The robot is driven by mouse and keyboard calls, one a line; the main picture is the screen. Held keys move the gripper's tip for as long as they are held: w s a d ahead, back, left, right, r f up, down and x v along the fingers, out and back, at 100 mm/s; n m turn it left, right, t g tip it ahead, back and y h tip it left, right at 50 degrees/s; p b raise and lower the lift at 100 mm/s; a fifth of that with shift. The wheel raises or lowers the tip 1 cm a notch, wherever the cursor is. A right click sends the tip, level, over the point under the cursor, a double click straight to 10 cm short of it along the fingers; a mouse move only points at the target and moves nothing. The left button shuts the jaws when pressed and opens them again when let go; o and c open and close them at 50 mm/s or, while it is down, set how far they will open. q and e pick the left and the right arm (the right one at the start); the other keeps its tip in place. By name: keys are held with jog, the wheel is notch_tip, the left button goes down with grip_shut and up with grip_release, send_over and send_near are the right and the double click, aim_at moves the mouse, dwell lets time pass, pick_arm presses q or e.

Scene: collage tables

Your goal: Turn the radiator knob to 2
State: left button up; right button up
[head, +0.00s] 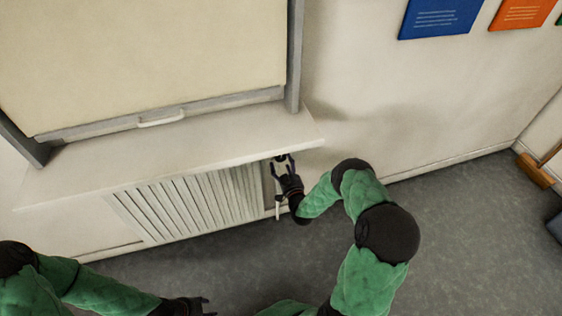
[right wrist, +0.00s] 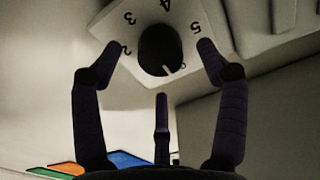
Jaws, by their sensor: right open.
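The radiator knob (right wrist: 160,48) is a round black dial with a white pointer line, on a pale plate (right wrist: 190,12) with dark numerals. In the right wrist view the pointer faces down and slightly right, away from the 2 (right wrist: 125,50) at the left. My right gripper (right wrist: 160,50) is open, with its fingers on either side of the knob; I cannot tell whether they touch it. In the head view my right gripper (head: 284,163) is at the radiator's right end, under the sill, and largely covers the knob. My left gripper (head: 200,302) is low at the bottom edge.
The slatted white radiator (head: 190,207) is below a protruding windowsill (head: 190,145), close above my right gripper. A window with a pale blind (head: 140,60) is above. Grey floor (head: 465,215) is open at the right. Blue (head: 440,17) and orange (head: 522,13) posters hang on the wall.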

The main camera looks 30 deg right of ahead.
aim_at(281, 159)
jog(key=shift+b+x, duration=0.4)
jog(key=shift+x, duration=1.2)
jog(key=c, duration=1.1)
jog(key=shift+c, duration=0.2)
